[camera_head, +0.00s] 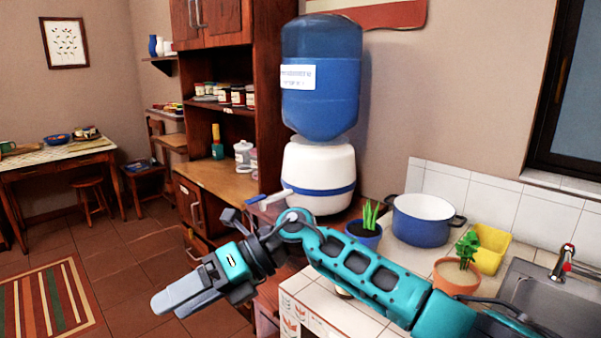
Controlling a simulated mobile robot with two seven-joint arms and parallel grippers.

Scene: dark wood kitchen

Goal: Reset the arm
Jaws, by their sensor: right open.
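My right arm comes in from the lower right, across the front of the tiled counter. Its gripper (172,300) hangs over the open floor at lower centre-left, pointing left and slightly down. It is seen from the side, with its fingers overlapping in the picture. Nothing shows held in it, and it touches nothing visible. My left gripper is not in view.
A tiled counter (345,317) holds a blue pot (421,226), two potted plants, a yellow container (489,250) and a sink (545,300). A water dispenser (318,175) stands behind my arm, beside a wooden cabinet (225,180).

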